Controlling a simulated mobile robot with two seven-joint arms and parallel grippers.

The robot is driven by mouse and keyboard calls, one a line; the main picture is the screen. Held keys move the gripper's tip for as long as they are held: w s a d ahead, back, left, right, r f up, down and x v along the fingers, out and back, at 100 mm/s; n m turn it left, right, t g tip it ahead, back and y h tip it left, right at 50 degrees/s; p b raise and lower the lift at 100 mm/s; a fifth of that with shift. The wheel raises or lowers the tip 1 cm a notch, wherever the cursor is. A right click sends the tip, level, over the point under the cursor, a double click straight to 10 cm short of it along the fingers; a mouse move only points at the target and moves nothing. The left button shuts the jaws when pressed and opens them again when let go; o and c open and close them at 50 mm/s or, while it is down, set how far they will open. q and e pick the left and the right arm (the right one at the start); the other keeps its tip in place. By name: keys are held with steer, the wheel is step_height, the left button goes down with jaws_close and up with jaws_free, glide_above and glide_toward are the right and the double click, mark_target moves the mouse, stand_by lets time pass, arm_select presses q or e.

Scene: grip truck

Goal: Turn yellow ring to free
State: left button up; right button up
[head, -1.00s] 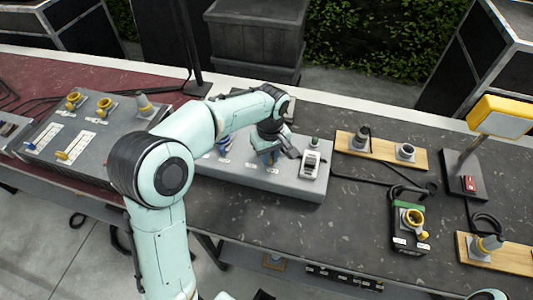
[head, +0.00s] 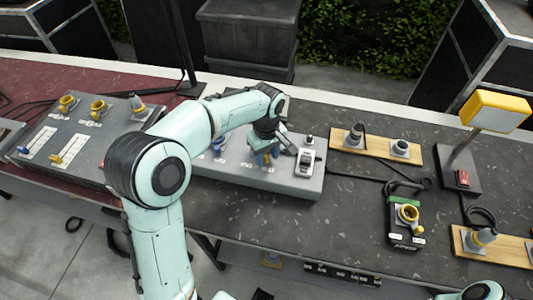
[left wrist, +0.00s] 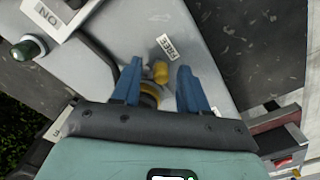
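The yellow ring (left wrist: 150,92) sits on a grey control box, with its yellow lug (left wrist: 161,73) sticking out toward a label reading FREE (left wrist: 166,46) in the left wrist view. My left gripper (left wrist: 160,84) is open, its two blue fingers on either side of the ring and lug, with gaps showing. In the head view my left gripper (head: 265,156) is low over the right part of the box (head: 230,180) and largely hides this ring. My right gripper is out of view; only part of my right arm shows at the bottom right.
A white switch (head: 306,163) stands on the box just right of my gripper. Wooden boards (head: 376,150) with connectors, a dark unit with a yellow ring (head: 407,213) and a yellow lamp (head: 495,110) lie to the right. Another panel (head: 75,140) is at the left.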

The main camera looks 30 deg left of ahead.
mark_target(266, 157)
arm_select(q)
step_height(266, 157, up, 13)
steer(key=p, duration=0.2)
steer(key=shift+r, duration=0.2)
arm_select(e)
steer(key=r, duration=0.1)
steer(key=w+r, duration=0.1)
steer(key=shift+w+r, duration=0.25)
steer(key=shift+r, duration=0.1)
